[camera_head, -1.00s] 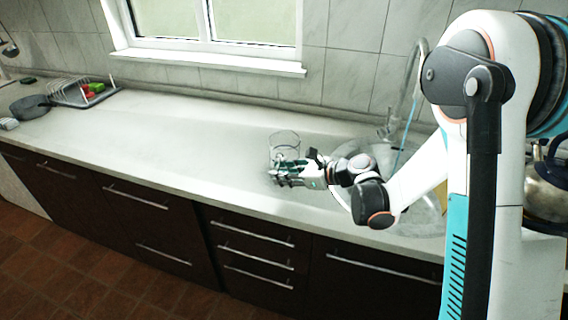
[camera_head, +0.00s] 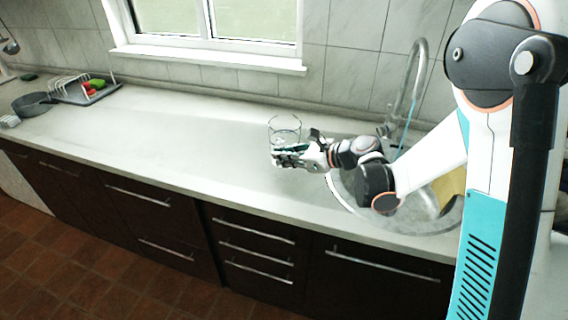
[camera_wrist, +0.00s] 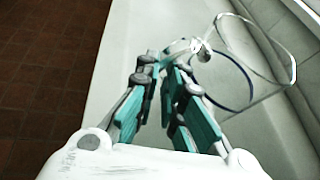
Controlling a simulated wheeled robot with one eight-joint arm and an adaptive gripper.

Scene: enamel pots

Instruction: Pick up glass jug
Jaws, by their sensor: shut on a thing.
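The glass jug (camera_head: 284,124) is clear and upright in the head view, above the pale worktop near the sink. My gripper (camera_head: 278,158) is at its lower front side, and its fingers hide part of the jug. In the wrist view the jug's rim (camera_wrist: 293,72) shows as a thin curved outline beyond the fingers. There my gripper (camera_wrist: 175,68) has its fingertips close together on a small part of the jug, which looks like its handle. Whether the jug's base touches the worktop is hard to tell.
The round sink (camera_head: 425,208) and its tall tap (camera_head: 412,90) are to the right, behind my arm. A dish rack (camera_head: 75,90) and a dark pan (camera_head: 35,104) stand at the far left. The worktop (camera_head: 170,130) between is clear. A window (camera_head: 215,20) is behind.

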